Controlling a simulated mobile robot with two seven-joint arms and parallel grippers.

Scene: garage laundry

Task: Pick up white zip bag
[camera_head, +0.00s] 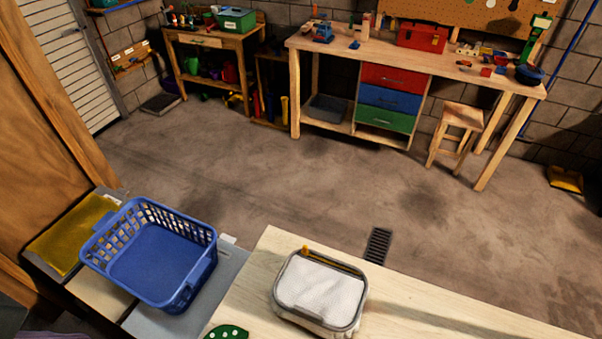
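The white zip bag (320,287) sits on the light wooden table at the bottom middle of the head view. It is a rounded box shape with a grey rim, a white mesh-like top and a yellow strip along its far edge. Its lower edge is near the bottom of the picture. Neither of my grippers shows in this view.
A blue laundry basket (160,255) stands left of the wooden table (420,318), and it looks empty. A green spotted item (228,332) lies at the table's near edge, partly cut off. The table right of the bag is clear. A workbench (390,58) stands far back.

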